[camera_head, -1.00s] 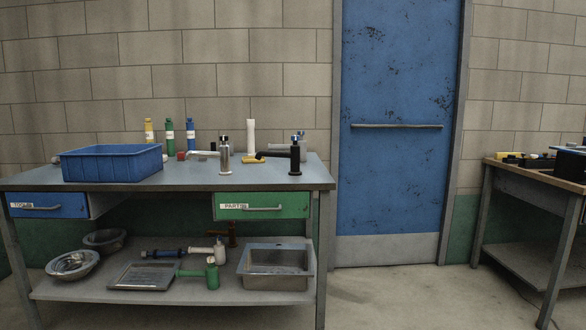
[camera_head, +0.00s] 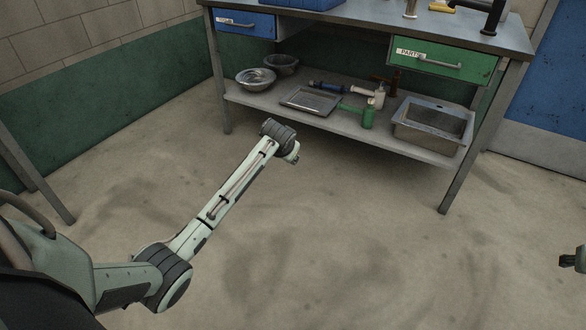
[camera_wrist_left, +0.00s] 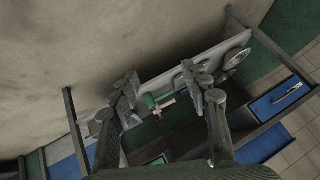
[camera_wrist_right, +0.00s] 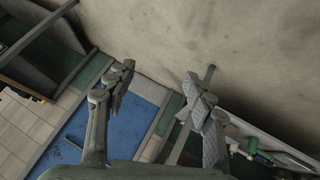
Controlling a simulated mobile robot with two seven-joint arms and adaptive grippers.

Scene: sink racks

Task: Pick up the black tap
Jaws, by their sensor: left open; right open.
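The black tap (camera_head: 494,16) stands on the bench top at the upper right of the head view, its upper part cut off by the frame edge. My left arm reaches in from the left, below and in front of the bench, well apart from the tap. My left gripper (camera_wrist_left: 165,88) shows in the left wrist view with its fingers spread and nothing between them. My right gripper (camera_wrist_right: 160,85) shows in the right wrist view, also spread and empty. I cannot make out the black tap in either wrist view.
The bench (camera_head: 360,25) has a blue drawer (camera_head: 246,23) and a green drawer (camera_head: 443,60). Its lower shelf (camera_head: 250,98) holds bowls, a tray, a green tap (camera_head: 369,113) and a steel sink (camera_head: 432,122). The floor in front is clear.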

